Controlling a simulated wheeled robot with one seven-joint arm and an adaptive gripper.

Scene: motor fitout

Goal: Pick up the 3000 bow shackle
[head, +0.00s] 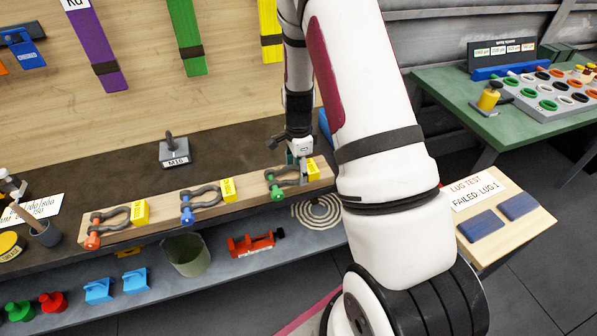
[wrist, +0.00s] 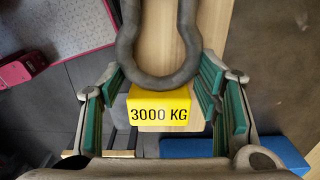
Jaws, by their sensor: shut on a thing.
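The 3000 bow shackle is a dark grey bow with a yellow tag reading 3000 KG (wrist: 160,112). In the wrist view its rounded bow (wrist: 160,80) lies between the green-padded fingers of my gripper (wrist: 162,82), which are shut on it from both sides. In the head view the shackle (head: 287,182), with a green pin, is at the right end of the wooden board (head: 160,226). My gripper (head: 299,158) is over its bow end, beside the yellow tag. I cannot tell any gap between shackle and board. Its pin end is out of the wrist view.
Two similar shackles, one with a blue pin (head: 200,201) and one with a red pin (head: 107,219), lie to the left on the board. A block marked M16 (head: 174,153) stands behind. A green bin (head: 188,256) and a red tool (head: 255,243) are on the shelf below.

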